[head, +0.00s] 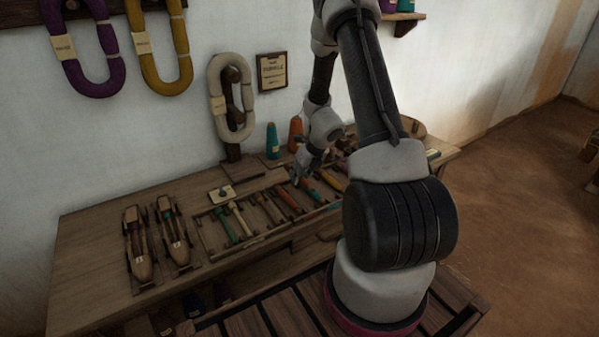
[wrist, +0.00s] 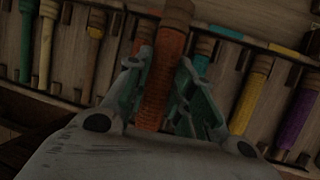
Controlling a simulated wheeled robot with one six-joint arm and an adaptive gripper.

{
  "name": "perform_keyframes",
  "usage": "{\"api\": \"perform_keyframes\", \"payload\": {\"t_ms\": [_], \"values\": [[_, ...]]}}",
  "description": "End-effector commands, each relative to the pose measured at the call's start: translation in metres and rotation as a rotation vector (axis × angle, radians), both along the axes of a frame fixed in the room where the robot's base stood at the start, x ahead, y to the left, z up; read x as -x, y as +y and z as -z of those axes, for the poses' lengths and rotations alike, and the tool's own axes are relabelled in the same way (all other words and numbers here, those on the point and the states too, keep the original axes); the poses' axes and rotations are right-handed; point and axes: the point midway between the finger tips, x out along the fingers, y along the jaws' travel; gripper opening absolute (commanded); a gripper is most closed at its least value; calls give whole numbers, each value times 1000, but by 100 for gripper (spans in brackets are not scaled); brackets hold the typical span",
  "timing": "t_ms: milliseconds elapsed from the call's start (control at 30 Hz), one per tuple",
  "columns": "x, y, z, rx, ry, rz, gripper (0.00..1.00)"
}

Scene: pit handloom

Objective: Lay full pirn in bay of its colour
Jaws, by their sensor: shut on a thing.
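My gripper (head: 299,176) is over the right part of the pirn rack on the bench. In the wrist view my gripper (wrist: 162,68) is shut on an orange pirn (wrist: 160,82), wound thick, with a bare wooden end pointing away. The rack (head: 205,238) has side-by-side bays with pirns of several colours. A teal pirn (wrist: 25,42), a cream pirn (wrist: 45,52) and a thin yellowish pirn (wrist: 92,55) lie left of the held one. A yellow pirn (wrist: 249,97) and a purple pirn (wrist: 296,118) lie right. Whether the held pirn touches the rack cannot be told.
Two wooden shuttles (head: 138,245) lie on the bench's left. A teal cone (head: 272,141) and an orange cone (head: 295,134) stand behind the rack. The bench's far left (head: 85,240) is clear.

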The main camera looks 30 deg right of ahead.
Motion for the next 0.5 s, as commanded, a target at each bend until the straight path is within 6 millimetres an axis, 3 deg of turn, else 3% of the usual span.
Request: {"api": "perform_keyframes", "payload": {"t_ms": [500], "values": [[0, 0, 55, 0, 1, 1, 0]]}}
